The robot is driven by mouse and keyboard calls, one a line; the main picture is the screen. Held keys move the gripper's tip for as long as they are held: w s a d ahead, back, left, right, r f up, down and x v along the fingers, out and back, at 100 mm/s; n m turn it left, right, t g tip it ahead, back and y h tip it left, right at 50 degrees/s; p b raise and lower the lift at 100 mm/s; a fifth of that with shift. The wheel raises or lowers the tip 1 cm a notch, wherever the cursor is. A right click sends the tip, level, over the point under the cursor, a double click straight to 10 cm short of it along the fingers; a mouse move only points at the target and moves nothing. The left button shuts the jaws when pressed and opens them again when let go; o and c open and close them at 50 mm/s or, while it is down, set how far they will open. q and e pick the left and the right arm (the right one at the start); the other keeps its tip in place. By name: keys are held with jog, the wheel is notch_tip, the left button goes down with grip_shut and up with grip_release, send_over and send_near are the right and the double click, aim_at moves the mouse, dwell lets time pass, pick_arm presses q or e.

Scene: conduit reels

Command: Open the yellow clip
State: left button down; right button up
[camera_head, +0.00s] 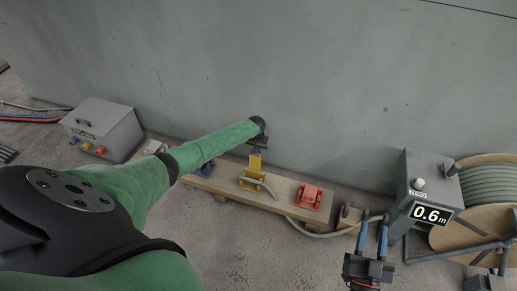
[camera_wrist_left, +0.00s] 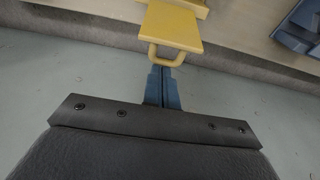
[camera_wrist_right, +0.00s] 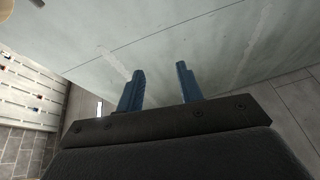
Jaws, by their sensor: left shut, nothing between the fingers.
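The yellow clip (camera_head: 254,165) stands on a wooden board near the wall, with a grey conduit end at its foot. In the left wrist view the yellow clip (camera_wrist_left: 172,25) shows a flat plate with a small loop handle at its edge. My left gripper (camera_head: 257,150) is at the top of the clip. In the left wrist view its shut fingers (camera_wrist_left: 163,70) meet the loop's outer edge; I cannot tell whether they touch it. Nothing is between them. My right gripper (camera_head: 373,226) is open and empty, to the right of the board; its fingers (camera_wrist_right: 160,72) stand apart.
On the wooden board (camera_head: 287,189), a red clip (camera_head: 308,196) sits right of the yellow one and a blue clip (camera_head: 205,168) left. A grey box reading 0.6 m (camera_head: 420,190) and a conduit reel (camera_head: 490,190) stand right. A grey toolbox (camera_head: 103,125) stands left.

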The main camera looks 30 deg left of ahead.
pick_arm(q)
jog(key=shift+s+r+p, duration=0.1)
jog(key=shift+s+p, duration=0.1)
jog(key=shift+p, duration=0.15)
pick_arm(e)
notch_tip(320, 180, down, 11)
jog(key=g, duration=0.3)
jog(key=shift+a+r+g+h, duration=0.2)
jog(key=shift+a+g+h, duration=0.15)
jog(key=shift+g+h, duration=0.05)
